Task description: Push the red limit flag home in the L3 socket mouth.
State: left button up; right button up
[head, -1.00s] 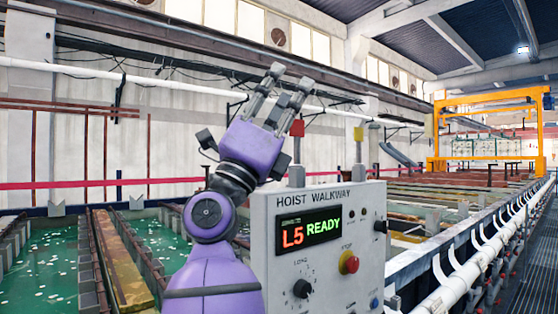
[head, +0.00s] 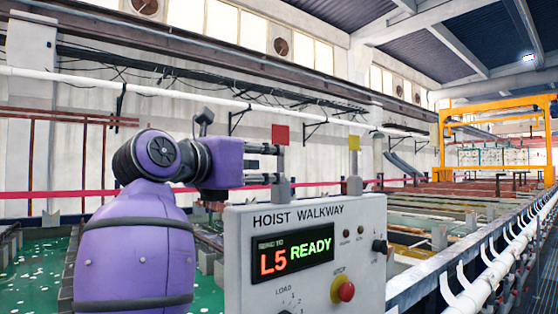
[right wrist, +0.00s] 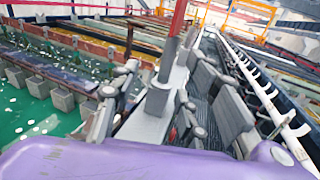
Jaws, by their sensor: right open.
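The red limit flag (head: 281,134) stands upright on a grey post at the left of the panel top, above a grey socket mouth (head: 283,190). I cannot read a label on that socket, nor tell how deep the post sits. My right gripper (head: 268,163) lies level, its fingers pointing right at the post below the flag. In the right wrist view the open fingers (right wrist: 166,66) stand on both sides of the flag's post, with the grey socket (right wrist: 157,99) between them. I cannot tell whether a finger touches the post. My left gripper is out of view.
The "HOIST WALKWAY" panel (head: 310,250) reads "L5 READY" and has a red stop button (head: 346,291). A yellow flag (head: 354,143) stands on its right side. Tanks with green liquid (head: 30,270) lie at left. A white railing (head: 480,270) runs along the right.

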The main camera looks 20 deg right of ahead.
aim_at(278, 162)
jog(key=d, duration=0.1)
jog(key=w+d, duration=0.1)
jog(key=d, duration=0.1)
jog(key=w+d+r+p, duration=0.1)
jog(key=shift+w+d, duration=0.15)
jog(key=shift+w, duration=0.05)
jog(key=shift+w+d+f, duration=0.25)
jog(key=shift+w, duration=0.05)
jog(key=shift+s, duration=0.1)
grip_shut()
jog(key=shift+r, duration=0.1)
